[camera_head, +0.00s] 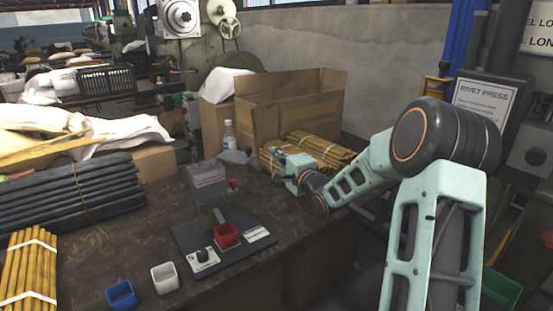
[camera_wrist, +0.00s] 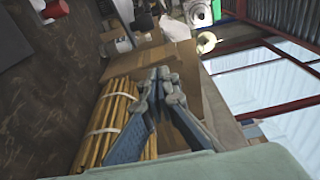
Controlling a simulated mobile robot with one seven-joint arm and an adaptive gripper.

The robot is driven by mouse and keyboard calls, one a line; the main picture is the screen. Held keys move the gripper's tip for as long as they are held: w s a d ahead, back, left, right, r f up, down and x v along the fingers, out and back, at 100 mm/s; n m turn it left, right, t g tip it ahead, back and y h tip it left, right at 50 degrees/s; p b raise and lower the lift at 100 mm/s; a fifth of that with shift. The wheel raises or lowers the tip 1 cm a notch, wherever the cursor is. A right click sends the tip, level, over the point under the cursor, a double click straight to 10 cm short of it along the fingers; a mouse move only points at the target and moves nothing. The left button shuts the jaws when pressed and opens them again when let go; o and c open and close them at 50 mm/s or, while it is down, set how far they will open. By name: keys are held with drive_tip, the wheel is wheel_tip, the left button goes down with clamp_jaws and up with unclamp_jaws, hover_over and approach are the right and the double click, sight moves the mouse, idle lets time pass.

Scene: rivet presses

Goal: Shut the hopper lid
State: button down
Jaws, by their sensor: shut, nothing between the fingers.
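The rivet press unit stands on the dark table. Its grey, partly see-through hopper (camera_head: 208,180) sits above a dark base (camera_head: 190,237) with a red cup (camera_head: 227,235). A flat grey piece (camera_head: 237,157) shows behind the hopper; I cannot tell whether it is the lid. My gripper (camera_head: 280,176) is to the right of the hopper, apart from it, above the table near the pencil bundles. In the wrist view its fingers (camera_wrist: 160,75) are together and empty.
Yellow pencil bundles (camera_head: 322,150) lie by an open cardboard box (camera_head: 285,105). A clear bottle (camera_head: 229,135) stands behind the hopper. Dark rods (camera_head: 70,195) lie left. Table between rods and press is clear.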

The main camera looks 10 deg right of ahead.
drive_tip(key=shift+w+a+b, duration=0.25)
drive_tip(key=shift+w+a, duration=0.3)
drive_tip(key=shift+a, duration=0.25)
drive_tip(key=shift+w+a+b, duration=0.25)
drive_tip(key=shift+w+a, duration=0.3)
drive_tip(key=shift+a, duration=0.25)
drive_tip(key=shift+w+a+b, duration=0.25)
drive_tip(key=shift+w+a, duration=0.3)
drive_tip(key=shift+a, duration=0.25)
drive_tip(key=shift+s, duration=0.15)
